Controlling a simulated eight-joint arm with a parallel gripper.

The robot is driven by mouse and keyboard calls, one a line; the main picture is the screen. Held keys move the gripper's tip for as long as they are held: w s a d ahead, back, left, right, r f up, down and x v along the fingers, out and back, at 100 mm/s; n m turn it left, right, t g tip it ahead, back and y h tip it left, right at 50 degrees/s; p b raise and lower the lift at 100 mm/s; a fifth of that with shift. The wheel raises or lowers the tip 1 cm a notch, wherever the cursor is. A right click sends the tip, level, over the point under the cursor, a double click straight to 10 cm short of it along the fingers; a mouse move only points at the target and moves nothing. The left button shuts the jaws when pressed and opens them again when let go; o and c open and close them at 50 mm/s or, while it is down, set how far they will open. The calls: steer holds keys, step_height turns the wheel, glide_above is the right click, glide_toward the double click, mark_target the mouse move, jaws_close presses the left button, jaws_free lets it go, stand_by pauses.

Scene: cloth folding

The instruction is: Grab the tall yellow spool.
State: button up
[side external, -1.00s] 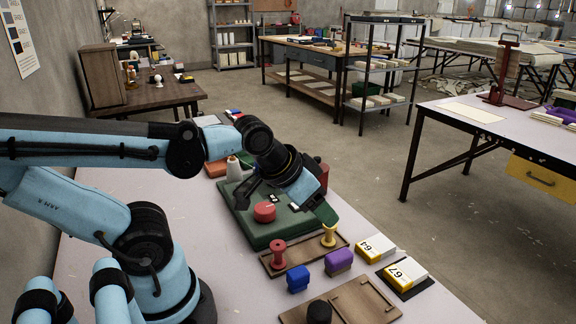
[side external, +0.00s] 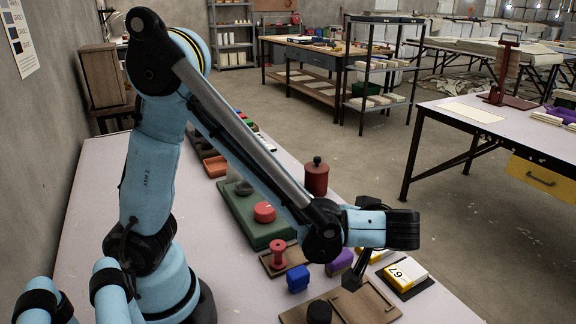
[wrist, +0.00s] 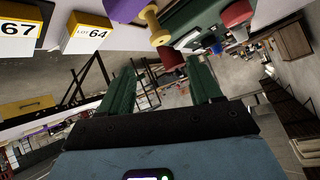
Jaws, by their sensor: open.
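The yellow spool (wrist: 155,25) shows at the top middle of the wrist view, upside down, beside a purple block (wrist: 122,8). My gripper (wrist: 155,64) has its two green fingers spread wide, with nothing held between them. The spool appears above and between the fingertips in that view, apart from them.
A green mat (side external: 262,230) bears a red knob (side external: 264,212). A red canister (side external: 316,178) stands behind. A yellow-and-white box marked 67 (side external: 405,272) lies at the right edge.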

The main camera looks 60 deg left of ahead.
steer(key=a+f+n+y, duration=0.2)
steer(key=n, duration=0.1)
steer(key=a+f+n, duration=0.1)
steer(key=f, duration=0.1)
steer(key=shift+w+n+y, duration=0.3)
steer(key=shift+y, duration=0.1)
steer(key=shift+f+x, duration=0.25)
steer(key=shift+x, duration=2.4)
steer(key=shift+d, duration=0.1)
steer(key=c, duration=1)
